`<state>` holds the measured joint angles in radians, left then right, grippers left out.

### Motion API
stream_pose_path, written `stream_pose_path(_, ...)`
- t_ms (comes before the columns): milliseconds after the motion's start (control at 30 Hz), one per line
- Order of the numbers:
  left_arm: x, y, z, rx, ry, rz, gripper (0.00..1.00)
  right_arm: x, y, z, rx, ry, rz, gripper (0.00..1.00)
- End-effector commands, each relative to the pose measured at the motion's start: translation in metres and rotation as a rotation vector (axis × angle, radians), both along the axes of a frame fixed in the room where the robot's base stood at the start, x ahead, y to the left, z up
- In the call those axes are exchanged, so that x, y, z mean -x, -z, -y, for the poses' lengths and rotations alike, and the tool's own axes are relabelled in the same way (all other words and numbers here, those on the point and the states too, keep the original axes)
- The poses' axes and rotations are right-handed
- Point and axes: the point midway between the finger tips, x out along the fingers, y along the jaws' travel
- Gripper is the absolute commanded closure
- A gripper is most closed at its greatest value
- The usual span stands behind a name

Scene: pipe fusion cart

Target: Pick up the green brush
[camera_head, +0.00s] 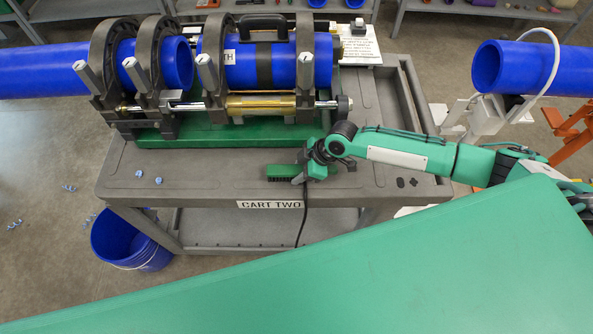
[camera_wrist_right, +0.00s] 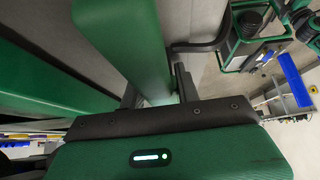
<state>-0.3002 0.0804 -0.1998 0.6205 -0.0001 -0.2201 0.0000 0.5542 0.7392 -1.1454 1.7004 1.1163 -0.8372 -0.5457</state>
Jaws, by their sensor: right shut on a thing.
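The green brush (camera_head: 280,172) is at the front edge of the grey cart's top, above the CART TWO label. My right gripper (camera_head: 301,170) reaches in from the right and is at the brush's right end. In the right wrist view, the brush's long green body (camera_wrist_right: 122,40) runs between the two dark fingers of my right gripper (camera_wrist_right: 157,88), which is shut on it. I cannot tell whether the brush touches the cart top. Its bristles are not clear in the wrist view. My left gripper is in neither view.
The pipe fusion machine (camera_head: 228,104) with blue pipes (camera_head: 40,70) stands behind the brush on a green base. A dark cable hangs over the cart's front edge. A blue bucket (camera_head: 130,240) is on the floor at left. The cart top (camera_head: 215,170) left of the brush is mostly clear.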

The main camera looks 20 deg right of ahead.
Motion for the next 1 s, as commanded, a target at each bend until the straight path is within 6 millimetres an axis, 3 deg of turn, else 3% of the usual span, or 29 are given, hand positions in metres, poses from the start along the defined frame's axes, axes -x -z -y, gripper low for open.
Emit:
stream_pose_path(267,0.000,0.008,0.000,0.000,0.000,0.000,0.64,-0.001,-0.027,0.000,-0.001,-0.002,0.005,0.91)
stream_pose_path(700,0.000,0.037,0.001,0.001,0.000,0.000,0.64,-0.001,-0.151,0.000,0.000,-0.002,0.006,0.91)
stream_pose_path(1000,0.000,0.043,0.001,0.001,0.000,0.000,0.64,-0.001,-0.195,0.000,0.000,0.000,0.002,0.91)
